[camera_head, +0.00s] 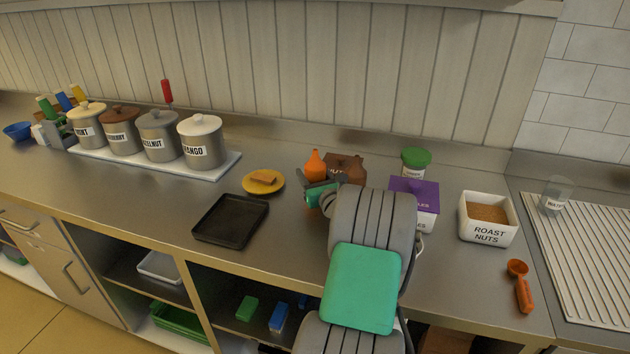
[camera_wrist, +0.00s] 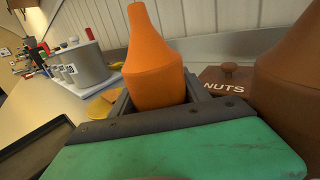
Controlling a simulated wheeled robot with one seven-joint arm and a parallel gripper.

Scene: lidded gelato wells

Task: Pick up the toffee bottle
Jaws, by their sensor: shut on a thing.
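An orange bottle (camera_head: 315,164) with a narrow pointed top stands upright between the fingers of my gripper (camera_head: 320,187). No label shows on it, so I cannot read whether it says toffee. In the wrist view the orange bottle (camera_wrist: 154,65) rises from between the dark fingers of my gripper (camera_wrist: 158,100), which are shut on its lower body. Its base is hidden by the gripper, and I cannot tell if it touches the counter. A larger brown rounded thing (camera_wrist: 290,85) is close on the right in the wrist view, partly cut off.
A brown lidded box (camera_wrist: 225,80) marked NUTS is behind the bottle. A purple box (camera_head: 418,200) and green-lidded jar (camera_head: 415,162) are right of my gripper. A yellow plate (camera_head: 250,186) and black tray (camera_head: 230,222) are left. Labelled lidded wells (camera_head: 200,145) stand farther left.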

